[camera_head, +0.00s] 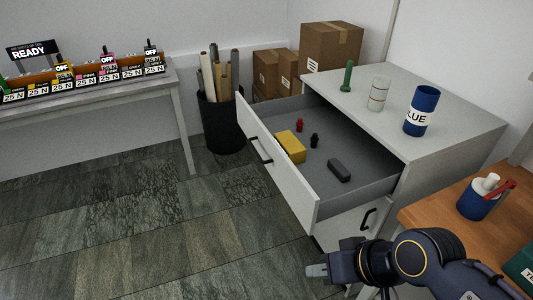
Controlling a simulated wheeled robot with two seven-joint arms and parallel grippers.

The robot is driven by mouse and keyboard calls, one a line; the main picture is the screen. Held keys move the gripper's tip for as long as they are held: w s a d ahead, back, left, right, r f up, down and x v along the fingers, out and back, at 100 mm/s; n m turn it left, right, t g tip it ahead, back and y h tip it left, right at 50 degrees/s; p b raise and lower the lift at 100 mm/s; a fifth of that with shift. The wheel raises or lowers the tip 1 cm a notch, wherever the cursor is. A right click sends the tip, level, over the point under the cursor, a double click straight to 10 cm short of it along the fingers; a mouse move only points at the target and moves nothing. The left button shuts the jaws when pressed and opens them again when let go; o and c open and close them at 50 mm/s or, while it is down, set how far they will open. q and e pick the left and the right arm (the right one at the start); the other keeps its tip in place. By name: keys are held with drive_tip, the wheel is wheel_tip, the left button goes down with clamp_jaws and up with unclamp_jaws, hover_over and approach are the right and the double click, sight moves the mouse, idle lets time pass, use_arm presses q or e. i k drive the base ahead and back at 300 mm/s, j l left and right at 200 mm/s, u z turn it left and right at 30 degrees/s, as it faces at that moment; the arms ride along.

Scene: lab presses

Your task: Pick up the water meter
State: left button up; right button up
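I cannot single out a water meter for certain. A blue pot-shaped item with a white top and a red part (478,198) stands on the wooden table (432,210) at the right. My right gripper (317,270) is at the bottom, in front of the open drawer (281,178) and left of the wooden table. Its grey fingertips point left, apart from every object. Their gap is not clear, so I cannot tell whether it is open or shut. My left gripper is not in view.
The drawer holds a yellow box (291,146), small red (299,125) and black (314,141) items and a dark grey block (339,170). A green item (347,76), glass (378,94) and blue can (421,112) stand on the cabinet (450,115). The left floor is clear.

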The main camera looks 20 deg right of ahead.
sight(295, 150)
drive_tip(key=i+l+u, duration=0.2)
drive_tip(key=l, duration=0.2)
drive_tip(key=i+l+u, duration=0.2)
drive_tip(key=l, duration=0.15)
drive_tip(key=l+u, duration=0.2)
drive_tip(key=l, duration=0.25)
